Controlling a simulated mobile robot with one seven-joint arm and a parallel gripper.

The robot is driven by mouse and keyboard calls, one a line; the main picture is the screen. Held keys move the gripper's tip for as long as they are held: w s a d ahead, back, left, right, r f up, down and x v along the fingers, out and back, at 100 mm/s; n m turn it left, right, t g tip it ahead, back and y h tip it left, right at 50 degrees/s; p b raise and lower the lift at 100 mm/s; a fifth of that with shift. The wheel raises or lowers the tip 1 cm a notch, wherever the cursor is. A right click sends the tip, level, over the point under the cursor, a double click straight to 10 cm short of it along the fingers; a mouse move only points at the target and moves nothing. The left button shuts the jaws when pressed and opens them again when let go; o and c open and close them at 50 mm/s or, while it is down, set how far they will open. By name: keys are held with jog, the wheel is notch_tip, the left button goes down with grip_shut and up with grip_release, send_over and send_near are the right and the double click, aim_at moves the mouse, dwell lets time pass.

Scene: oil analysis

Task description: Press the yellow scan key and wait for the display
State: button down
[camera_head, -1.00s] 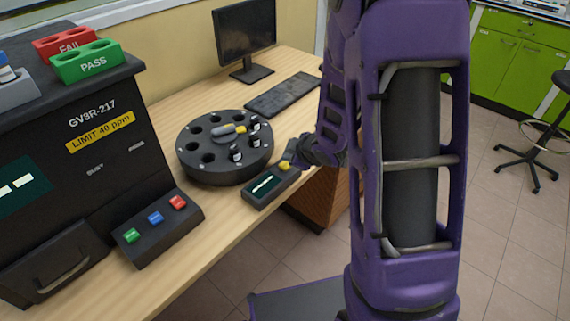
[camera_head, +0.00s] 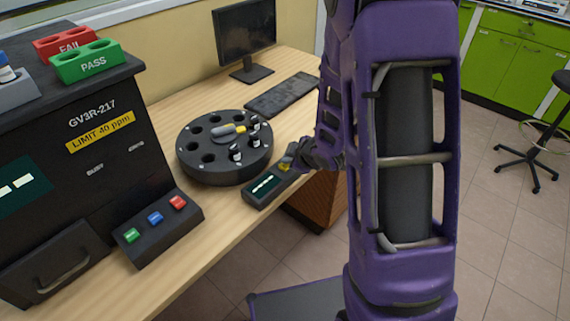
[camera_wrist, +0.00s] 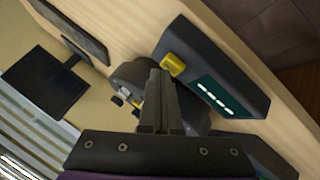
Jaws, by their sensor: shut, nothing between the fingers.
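The dark handheld scanner (camera_head: 258,198) lies at the front edge of the wooden desk. Its yellow scan key (camera_head: 285,167) is at the far end and also shows in the wrist view (camera_wrist: 173,63). The lit display (camera_head: 265,184) shows a row of pale dashes, seen too in the wrist view (camera_wrist: 213,97). My gripper (camera_head: 289,153) is shut and empty, right beside the key end of the scanner. In the wrist view its closed fingers (camera_wrist: 160,75) appear just beside the key. I cannot tell whether they touch it.
A round black carousel (camera_head: 205,175) with several vials stands left of the scanner. A keyboard (camera_head: 283,96) and monitor (camera_head: 245,35) are behind. The black analyser (camera_head: 150,160) and its panel of coloured buttons (camera_head: 135,252) are at left. Floor is open in front of the desk.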

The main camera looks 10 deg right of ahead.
jog(key=shift+f, duration=0.45)
jog(key=shift+r, duration=0.1)
dwell(0.4)
jog(key=shift+r+p, duration=0.75)
jog(key=shift+r, duration=0.1)
notch_tip(320, 180, up, 5)
jog(key=p, duration=0.4)
jog(key=shift+r, duration=0.1)
dwell(0.5)
